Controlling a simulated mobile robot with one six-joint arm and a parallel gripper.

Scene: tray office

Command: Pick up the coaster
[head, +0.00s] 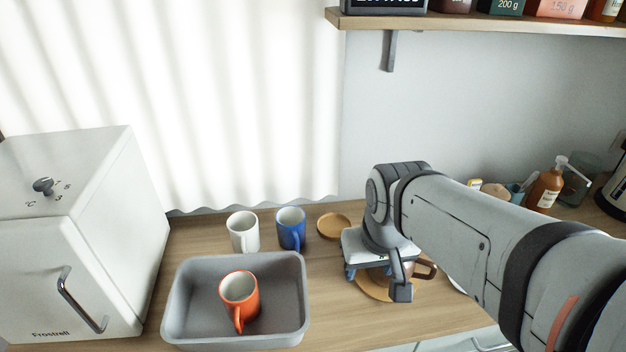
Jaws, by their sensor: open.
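A small round tan wooden disc (333,225), which looks like a coaster, lies flat on the counter near the wall, right of the blue mug. My gripper (376,281) is open and points down, to the right of and nearer than this disc. Below it lies a second, larger round wooden piece (368,290), partly hidden by my gripper. A brown mug (427,269) shows just behind the gripper's right finger, mostly hidden. I cannot tell whether the mug stands on the larger round piece, or whether my fingers touch anything.
A grey tray (178,310) holds an orange mug (239,298). A white mug (243,232) and a blue mug (291,229) stand behind it. A white fridge (70,235) is at left. Bottles (547,186) stand at right. A shelf (480,24) hangs above. Counter between tray and gripper is clear.

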